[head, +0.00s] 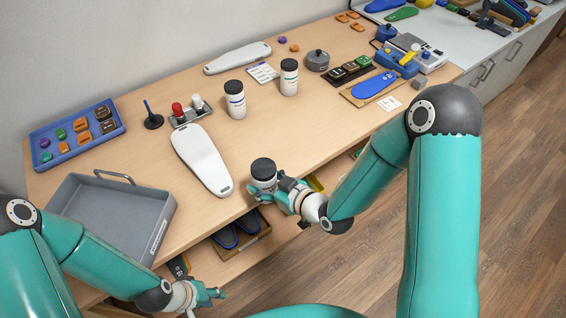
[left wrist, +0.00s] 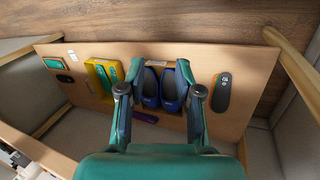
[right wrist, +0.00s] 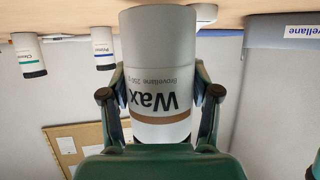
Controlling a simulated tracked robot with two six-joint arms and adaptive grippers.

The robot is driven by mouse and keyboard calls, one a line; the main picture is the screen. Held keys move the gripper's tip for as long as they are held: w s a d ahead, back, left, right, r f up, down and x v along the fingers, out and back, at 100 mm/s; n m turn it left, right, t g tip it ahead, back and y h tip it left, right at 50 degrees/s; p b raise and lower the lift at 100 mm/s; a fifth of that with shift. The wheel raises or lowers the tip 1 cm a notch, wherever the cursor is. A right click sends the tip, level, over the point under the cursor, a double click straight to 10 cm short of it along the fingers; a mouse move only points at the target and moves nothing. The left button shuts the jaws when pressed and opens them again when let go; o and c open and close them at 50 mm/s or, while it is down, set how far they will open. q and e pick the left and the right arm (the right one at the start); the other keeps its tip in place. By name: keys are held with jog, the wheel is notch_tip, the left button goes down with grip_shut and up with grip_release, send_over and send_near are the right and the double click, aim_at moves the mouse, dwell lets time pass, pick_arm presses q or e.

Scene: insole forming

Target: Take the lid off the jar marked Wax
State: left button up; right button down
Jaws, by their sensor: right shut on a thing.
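The jar marked Wax (head: 264,180) is a white jar with a black lid (head: 263,168), upright at the table's front edge. My right gripper (head: 268,188) is shut around its body. In the right wrist view the Wax jar (right wrist: 160,55) appears upside down between the fingers, its label readable and its lid hidden. I cannot tell whether its base touches the table. My left gripper (head: 214,294) is low in front of the table; in the left wrist view it (left wrist: 160,92) is open and empty, above the shelf with blue shoes (left wrist: 150,85).
Two other black-lidded jars (head: 235,101) (head: 289,80) stand farther back. A white insole form (head: 202,160) lies left of the Wax jar. A grey tray (head: 165,225) is at the front left.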

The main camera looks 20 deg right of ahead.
pick_arm(q)
jog(key=shift+o, duration=2.7)
jog(key=shift+w+r, duration=0.2)
jog(key=shift+w, duration=0.1)
jog(key=o, duration=0.4)
jog(key=shift+m+t, duration=0.8)
jog(key=w+d+r, duration=0.1)
jog(key=w+r, duration=0.1)
jog(key=w+d+r, duration=0.1)
jog(key=w+r, duration=0.1)
jog(key=w+d+r, duration=0.1)
jog(key=w+r, duration=0.1)
jog(key=w, duration=0.1)
jog(key=shift+d+r, duration=0.2)
jog(key=shift+r, duration=0.15)
notch_tip(320, 180, up, 26)
jog(key=n+g+y, duration=0.2)
jog(key=n+y, duration=0.2)
jog(key=n, duration=3.1)
send_over(254, 175)
jog(key=shift+r, duration=0.2)
jog(key=shift+f, duration=3.9)
pick_arm(e)
jog(key=shift+s+a+f+n+g+y, duration=0.1)
jog(key=shift+s+a+n+g+y, duration=0.35)
jog(key=shift+a, duration=0.45)
jog(key=shift+s+a+f+n+g+y, duration=0.1)
jog(key=shift+s+a+n+g+y, duration=0.15)
jog(key=shift+s+a+n+y, duration=0.5)
